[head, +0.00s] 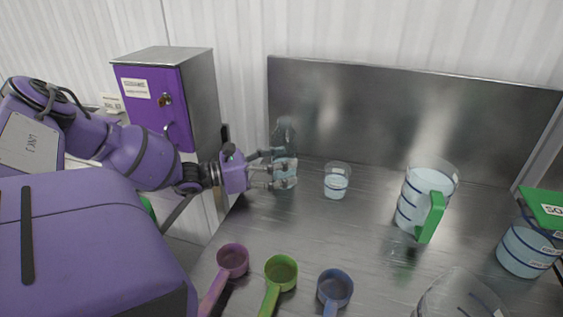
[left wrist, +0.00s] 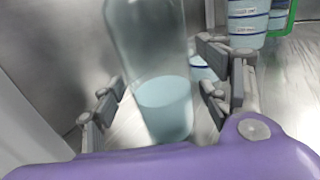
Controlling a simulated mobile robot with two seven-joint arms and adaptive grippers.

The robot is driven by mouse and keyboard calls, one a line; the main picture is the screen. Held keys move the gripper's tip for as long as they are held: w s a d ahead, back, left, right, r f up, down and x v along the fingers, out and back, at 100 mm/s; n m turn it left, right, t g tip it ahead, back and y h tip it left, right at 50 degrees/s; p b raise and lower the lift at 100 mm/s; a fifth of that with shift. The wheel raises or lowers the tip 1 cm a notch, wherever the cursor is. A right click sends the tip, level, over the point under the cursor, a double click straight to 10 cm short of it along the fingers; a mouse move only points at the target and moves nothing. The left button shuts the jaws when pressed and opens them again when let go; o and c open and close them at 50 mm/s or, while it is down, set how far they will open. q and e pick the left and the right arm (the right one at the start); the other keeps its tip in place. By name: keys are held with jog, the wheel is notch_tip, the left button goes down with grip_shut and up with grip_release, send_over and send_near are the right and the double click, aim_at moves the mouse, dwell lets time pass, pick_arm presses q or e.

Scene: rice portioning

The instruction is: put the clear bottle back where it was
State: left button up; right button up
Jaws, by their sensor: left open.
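The clear bottle (head: 285,138) stands at the back left of the steel counter, close to the back panel. It holds some pale liquid, seen in the left wrist view (left wrist: 165,105). My left gripper (head: 284,170) is open, with its fingers at the bottle's lower part. In the left wrist view the bottle stands between the two open fingers (left wrist: 160,112), with gaps visible on both sides. The bottle's base is partly hidden by the fingers in the head view. My right gripper is not in view.
A small clear cup (head: 336,182) stands right of the bottle. A pitcher with a green handle (head: 425,200) and a green-lidded container (head: 527,250) stand farther right. Purple, green and blue scoops (head: 335,288) lie in front. A purple cabinet (head: 160,100) is behind my left arm. Mid-counter is clear.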

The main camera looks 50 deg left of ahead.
pick_arm(q)
jog(key=shift+r, duration=0.1)
jog(key=shift+s+a, duration=0.15)
jog(key=p+v, duration=0.1)
jog(key=v, duration=0.6)
jog(key=shift+s, duration=0.1)
dwell(1.2)
